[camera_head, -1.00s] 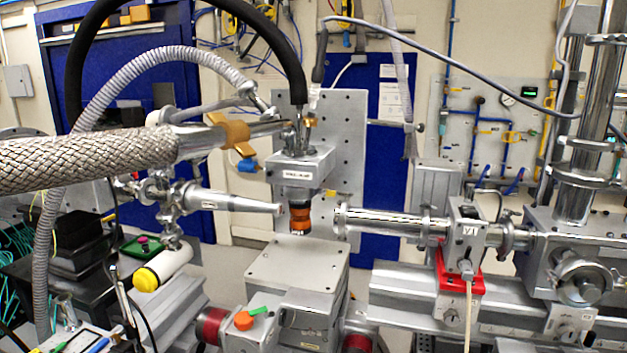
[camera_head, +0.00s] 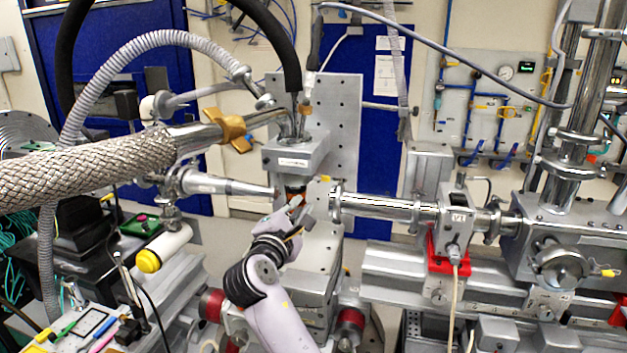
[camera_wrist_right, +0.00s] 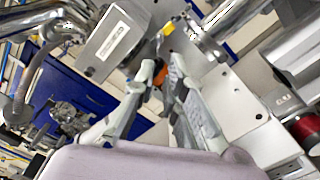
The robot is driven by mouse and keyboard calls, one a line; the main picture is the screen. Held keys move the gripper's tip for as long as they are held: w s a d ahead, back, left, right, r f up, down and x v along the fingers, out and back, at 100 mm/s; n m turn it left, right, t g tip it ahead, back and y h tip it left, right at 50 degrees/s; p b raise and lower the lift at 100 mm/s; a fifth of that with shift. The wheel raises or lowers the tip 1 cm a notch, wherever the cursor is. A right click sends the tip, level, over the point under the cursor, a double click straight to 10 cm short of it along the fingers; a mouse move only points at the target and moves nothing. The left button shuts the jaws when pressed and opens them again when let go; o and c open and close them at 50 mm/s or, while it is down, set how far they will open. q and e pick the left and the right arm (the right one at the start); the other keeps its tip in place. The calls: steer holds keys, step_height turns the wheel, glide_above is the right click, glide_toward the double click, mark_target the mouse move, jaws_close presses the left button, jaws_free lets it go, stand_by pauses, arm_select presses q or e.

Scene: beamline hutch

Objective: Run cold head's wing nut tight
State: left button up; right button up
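The cold head (camera_head: 292,160) is a grey labelled block hanging in front of a perforated plate, with a dark hose above it. Its copper-orange lower end (camera_head: 294,188) is partly hidden by my right gripper. The labelled block also shows in the right wrist view (camera_wrist_right: 115,42). I cannot make out the wing nut clearly in either view. My right gripper (camera_head: 300,205) is just below the cold head. In the right wrist view its two fingers (camera_wrist_right: 161,72) stand apart, with an orange patch between or behind them; contact cannot be told. My left gripper is not in view.
A tapered nozzle (camera_head: 225,184) comes in close from the left and a steel tube (camera_head: 380,205) from the right. A braided hose (camera_head: 90,168) crosses the left side. The grey stage below the cold head is partly behind my right arm.

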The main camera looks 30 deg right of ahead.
mark_target(315, 180)
steer(key=p+x, duration=0.3)
steer(key=x, duration=0.9)
steer(key=shift+w+d, duration=0.15)
steer(key=shift+w, duration=0.05)
steer(key=shift+c, duration=0.6)
jaws_close()
steer(key=shift+f, duration=0.1)
